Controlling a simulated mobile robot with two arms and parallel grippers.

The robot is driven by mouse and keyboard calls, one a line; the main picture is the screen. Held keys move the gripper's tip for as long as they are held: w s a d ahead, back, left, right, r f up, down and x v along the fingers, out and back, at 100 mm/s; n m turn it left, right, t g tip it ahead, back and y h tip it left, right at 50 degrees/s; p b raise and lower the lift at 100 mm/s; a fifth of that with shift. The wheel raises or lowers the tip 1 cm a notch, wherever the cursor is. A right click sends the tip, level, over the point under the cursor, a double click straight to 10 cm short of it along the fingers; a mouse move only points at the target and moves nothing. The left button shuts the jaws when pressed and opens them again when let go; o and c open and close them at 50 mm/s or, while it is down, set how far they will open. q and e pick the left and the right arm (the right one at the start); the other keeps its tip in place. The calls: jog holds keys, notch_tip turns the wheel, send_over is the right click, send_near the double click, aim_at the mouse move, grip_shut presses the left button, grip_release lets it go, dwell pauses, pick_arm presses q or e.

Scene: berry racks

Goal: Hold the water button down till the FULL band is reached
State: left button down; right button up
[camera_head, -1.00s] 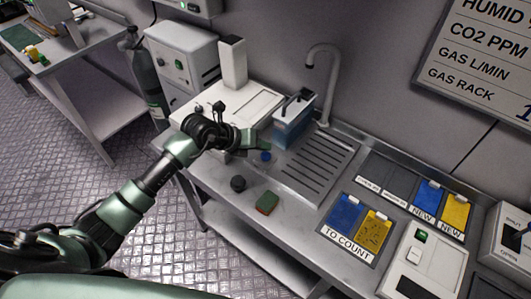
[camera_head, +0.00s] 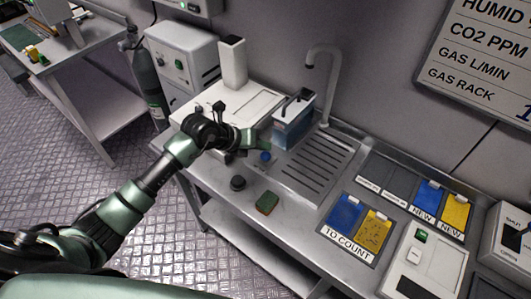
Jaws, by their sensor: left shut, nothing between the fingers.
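A small blue button (camera_head: 265,157) sits on the counter by the sink's left edge, likely the water button. My left gripper (camera_head: 264,141) is shut and empty, just above and behind the blue button in the picture. I cannot tell whether its tip touches the button. A clear tank (camera_head: 292,130) holding blue water stands at the back of the sink's ribbed drainer (camera_head: 318,165), below the tap (camera_head: 327,85). My gripper's tip is just left of the tank. The FULL band is too small to make out. My right gripper is not in view.
A dark round knob (camera_head: 238,183) and a green-brown sponge (camera_head: 267,202) lie near the counter's front edge. A white box (camera_head: 255,103) stands behind my left wrist. Blue and yellow cards (camera_head: 345,215) lie on the TO COUNT mat to the right.

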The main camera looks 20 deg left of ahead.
aim_at(263, 155)
pick_arm(q)
jog(key=shift+f, duration=0.1)
jog(key=shift+f, duration=0.3)
jog(key=shift+s+f+b, duration=0.1)
jog(key=shift+f+b, duration=0.45)
jog(key=shift+f, duration=0.1)
dwell(1.4)
jog(key=shift+r+p, duration=0.85)
jog(key=shift+r, duration=0.2)
notch_tip(263, 155, up, 5)
jog(key=p, duration=0.4)
jog(key=shift+r, duration=0.1)
